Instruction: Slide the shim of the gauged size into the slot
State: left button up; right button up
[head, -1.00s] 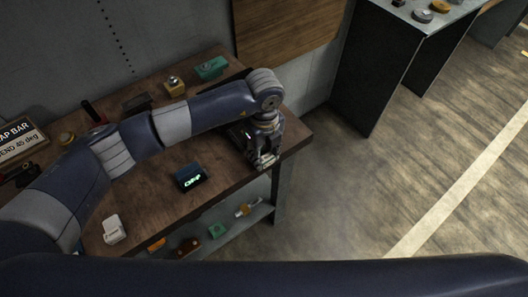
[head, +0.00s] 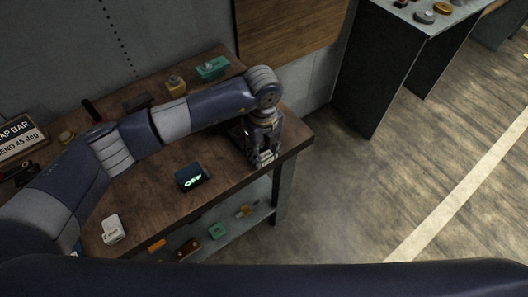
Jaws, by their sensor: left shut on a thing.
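My left gripper (head: 264,158) points down at the right end of the brown workbench (head: 225,180), near its front corner. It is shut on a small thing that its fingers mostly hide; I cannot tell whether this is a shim. The slot does not show clearly; a dark block (head: 237,133) stands beside the gripper, partly hidden by my arm. A small dark box with a lit display (head: 191,177) stands on the bench left of the gripper. A white piece with small dark marking (head: 113,229) lies near the front left. My right gripper is out of view.
A teal block (head: 212,68), a brass-topped piece (head: 175,83) and a dark tray (head: 137,102) are along the back. A sign (head: 19,140) stands at the left. A lower shelf (head: 228,240) holds several small things. The floor at right is clear.

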pick_arm(q)
jog(key=shift+w+a, duration=0.2)
jog(key=shift+w, duration=0.05)
dwell(0.5)
jog(key=o, duration=1.1)
jog(key=shift+o, duration=1.1)
jog(key=shift+r, duration=0.15)
